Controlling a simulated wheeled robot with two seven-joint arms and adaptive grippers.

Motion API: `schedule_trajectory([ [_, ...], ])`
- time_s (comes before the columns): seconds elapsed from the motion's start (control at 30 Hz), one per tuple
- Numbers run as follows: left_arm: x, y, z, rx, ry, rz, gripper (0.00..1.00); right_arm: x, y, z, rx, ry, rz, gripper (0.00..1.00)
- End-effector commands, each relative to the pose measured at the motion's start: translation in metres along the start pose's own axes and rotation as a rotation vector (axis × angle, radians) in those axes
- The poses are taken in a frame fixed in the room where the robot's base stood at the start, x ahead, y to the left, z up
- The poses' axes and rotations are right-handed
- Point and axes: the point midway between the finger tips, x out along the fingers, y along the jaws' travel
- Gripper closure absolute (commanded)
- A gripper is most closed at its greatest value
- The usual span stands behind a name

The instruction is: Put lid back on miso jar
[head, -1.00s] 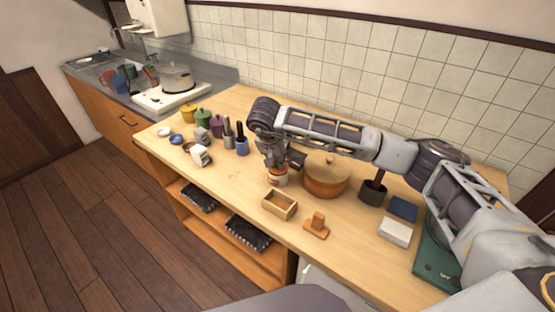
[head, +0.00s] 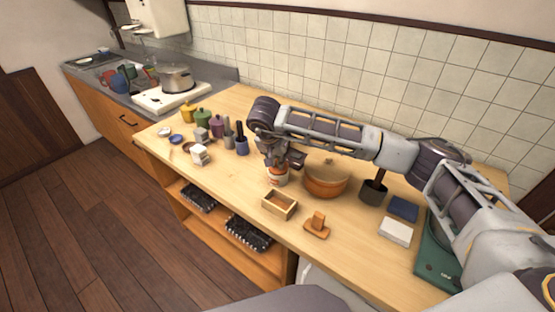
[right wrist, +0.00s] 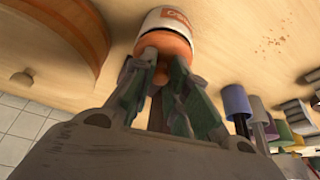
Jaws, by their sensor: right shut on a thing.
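The miso jar (head: 278,181) is small and white with an orange-red label. It stands upright on the wooden counter and also shows at the top of the right wrist view (right wrist: 166,20). Its orange lid (right wrist: 165,43) is at the jar's mouth, with no clear gap visible between them. My right gripper (head: 275,163) is directly above the jar, pointing down. In the right wrist view its fingers (right wrist: 161,72) are closed around the lid's knob. In the head view my gripper mostly hides the lid. My left gripper is not in view.
A brown lidded pot (head: 326,179) stands just right of the jar. An open wooden box (head: 279,206) and a small wooden stand (head: 317,226) are in front. Several coloured canisters and a blue cup (head: 242,148) with utensils stand to the left. The tiled wall is behind.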

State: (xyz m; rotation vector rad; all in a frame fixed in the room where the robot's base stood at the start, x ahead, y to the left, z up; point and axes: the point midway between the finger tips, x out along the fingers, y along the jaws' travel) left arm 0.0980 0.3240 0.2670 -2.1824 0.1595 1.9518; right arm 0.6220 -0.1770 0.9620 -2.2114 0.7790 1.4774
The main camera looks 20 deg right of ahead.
Motion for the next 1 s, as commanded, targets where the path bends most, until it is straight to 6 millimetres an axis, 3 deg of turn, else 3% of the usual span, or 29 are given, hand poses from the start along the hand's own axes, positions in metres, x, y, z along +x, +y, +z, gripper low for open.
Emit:
schedule_trajectory([
  [0.47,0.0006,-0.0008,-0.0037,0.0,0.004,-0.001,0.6,-0.0002,0.0,0.0,0.0,0.0,0.0,0.96],
  [0.5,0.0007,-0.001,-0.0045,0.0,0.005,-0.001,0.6,-0.0002,-0.0001,0.0,0.0,0.0,0.0,0.79],
  [0.63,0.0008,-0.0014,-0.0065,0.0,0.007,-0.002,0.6,-0.0002,-0.0001,0.0,0.0,0.0,0.0,0.62],
  [0.87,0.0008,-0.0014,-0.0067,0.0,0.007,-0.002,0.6,-0.0001,-0.0001,0.0001,0.0,0.0,0.0,0.59],
  [1.0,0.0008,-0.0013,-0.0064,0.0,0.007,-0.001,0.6,-0.0001,-0.0001,0.0001,0.0,0.0,0.0,0.43],
])
